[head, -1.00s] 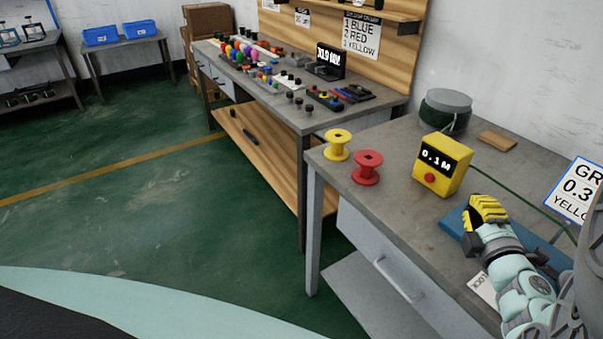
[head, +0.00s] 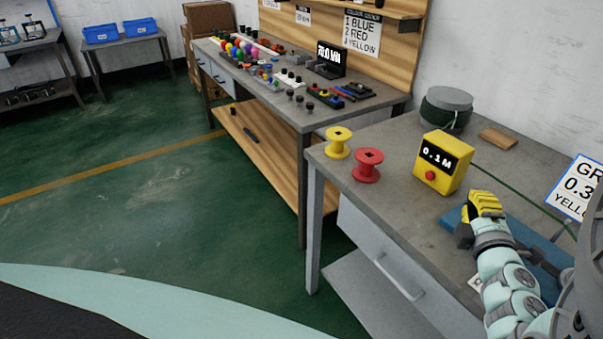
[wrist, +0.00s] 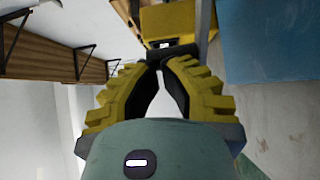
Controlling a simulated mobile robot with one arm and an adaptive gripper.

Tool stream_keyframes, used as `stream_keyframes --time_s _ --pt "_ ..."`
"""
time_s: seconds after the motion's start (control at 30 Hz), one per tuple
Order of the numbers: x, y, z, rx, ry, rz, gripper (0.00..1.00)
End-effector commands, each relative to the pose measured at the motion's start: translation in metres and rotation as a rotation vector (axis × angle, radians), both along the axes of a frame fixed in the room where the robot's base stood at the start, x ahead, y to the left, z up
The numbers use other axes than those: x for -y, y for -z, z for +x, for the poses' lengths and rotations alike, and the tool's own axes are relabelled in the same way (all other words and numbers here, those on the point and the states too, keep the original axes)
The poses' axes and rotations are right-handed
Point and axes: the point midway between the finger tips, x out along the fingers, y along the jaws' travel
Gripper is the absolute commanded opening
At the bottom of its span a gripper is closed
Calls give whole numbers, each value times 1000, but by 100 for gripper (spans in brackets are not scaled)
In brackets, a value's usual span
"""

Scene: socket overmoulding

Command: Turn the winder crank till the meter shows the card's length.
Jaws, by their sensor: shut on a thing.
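The yellow meter (head: 443,163) stands on the near grey bench and reads 0.1 M, with a red button on its face. The card (head: 578,190) at the right edge is partly cut off; "GR", "0.3" and "YELLO" show. My gripper (head: 486,203) is over the winder's blue base (head: 543,256). In the wrist view my gripper (wrist: 162,68) has its yellow fingers closed together at a dark piece, apparently the crank handle. The rest of the crank and winder is hidden by my fingers and arm. A yellow body (wrist: 170,22) lies beyond the fingertips.
A yellow spool (head: 338,142) and a red spool (head: 367,165) stand at the bench's left end. A green cable (head: 512,183) runs behind my gripper. A dark green drum with a grey lid (head: 446,108) and a wooden block (head: 498,138) are at the back.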

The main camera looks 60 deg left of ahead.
Motion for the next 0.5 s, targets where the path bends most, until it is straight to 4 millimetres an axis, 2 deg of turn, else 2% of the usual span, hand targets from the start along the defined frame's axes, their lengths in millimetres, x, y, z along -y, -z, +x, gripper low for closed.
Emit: stream_keyframes --time_s 0.4,0.5 --pt "-12 1 4 1 7 0 0" --pt "-16 2 5 -1 83 6 0"
